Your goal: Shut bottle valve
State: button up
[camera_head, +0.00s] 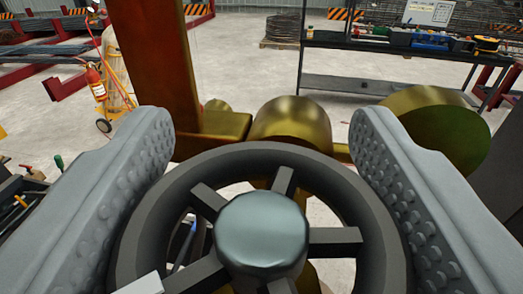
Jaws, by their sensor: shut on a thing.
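The valve handwheel (180,176) is a dark grey ring with several spokes and a shiny round hub (262,235). It fills the lower middle of the head camera view, and its lower part is cut off by the frame edge. My gripper (262,140) has one grey studded finger on each side of the wheel and is shut on its rim. The exact contact is low in the frame and hard to see. A brass-coloured valve body (292,122) stands behind the wheel, partly hidden by it.
A brass-coloured upright (155,60) rises behind the left finger, and a round brass part (440,125) sits behind the right one. A cart with a cylinder (115,70) and a red extinguisher (96,82) stand at back left. A dark workbench (385,45) with tools is at back right.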

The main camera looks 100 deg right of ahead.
jog(key=shift+m+g+y, duration=0.3)
jog(key=shift+m+g, duration=0.3)
jog(key=shift+g, duration=0.3)
jog(key=o, duration=1)
jog(key=shift+c, duration=0.2)
